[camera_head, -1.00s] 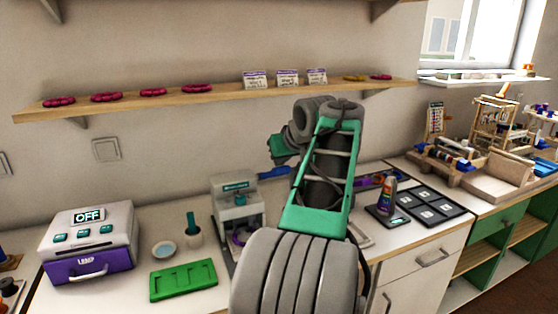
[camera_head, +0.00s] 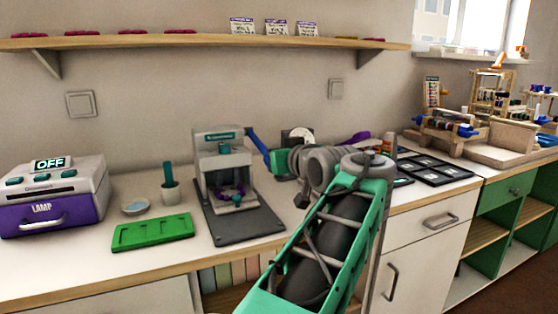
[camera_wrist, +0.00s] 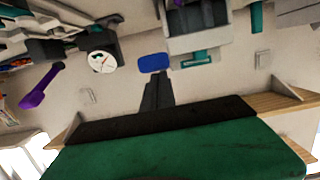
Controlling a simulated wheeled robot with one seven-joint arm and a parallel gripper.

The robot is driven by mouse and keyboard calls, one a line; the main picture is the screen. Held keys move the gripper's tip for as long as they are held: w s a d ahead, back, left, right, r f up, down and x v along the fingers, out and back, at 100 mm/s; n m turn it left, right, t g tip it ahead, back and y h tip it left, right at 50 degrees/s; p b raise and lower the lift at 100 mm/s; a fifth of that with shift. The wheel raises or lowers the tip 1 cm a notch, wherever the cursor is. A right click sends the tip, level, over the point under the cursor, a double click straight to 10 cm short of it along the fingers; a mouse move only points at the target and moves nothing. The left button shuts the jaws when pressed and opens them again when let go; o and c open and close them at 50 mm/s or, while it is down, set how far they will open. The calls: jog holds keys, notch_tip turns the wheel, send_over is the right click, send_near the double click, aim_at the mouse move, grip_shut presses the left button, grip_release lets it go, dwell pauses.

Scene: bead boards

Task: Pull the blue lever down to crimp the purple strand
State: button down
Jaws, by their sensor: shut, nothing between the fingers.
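The blue lever (camera_head: 257,142) sticks out from the right side of the grey-white press (camera_head: 222,150) and slopes down to the right in the head view. Its blue end (camera_wrist: 153,63) shows in the wrist view just past my fingertips. My gripper (camera_wrist: 155,79) is shut and empty, close to that end; I cannot tell whether they touch. The purple strand (camera_head: 237,191) lies in the press, beneath its head. My wrist partly covers the lever's far end in the head view.
A green tray (camera_head: 152,232), a small dish (camera_head: 135,207), a cup (camera_head: 171,193) and the purple-white lamp box (camera_head: 50,202) stand left of the press. A round dial (camera_head: 299,136) stands behind my wrist. A shelf (camera_head: 200,41) runs above.

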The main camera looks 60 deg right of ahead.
jog(key=shift+w+f+b, duration=0.15)
jog(key=shift+f+b, duration=0.75)
jog(key=shift+f, duration=1.5)
notch_tip(320, 180, up, 6)
jog(key=p, duration=0.3)
jog(key=f+p+v, duration=0.1)
jog(key=f+v, duration=0.1)
jog(key=v, duration=0.9)
jog(key=shift+s+f+p, duration=0.25)
jog(key=shift+p, duration=0.15)
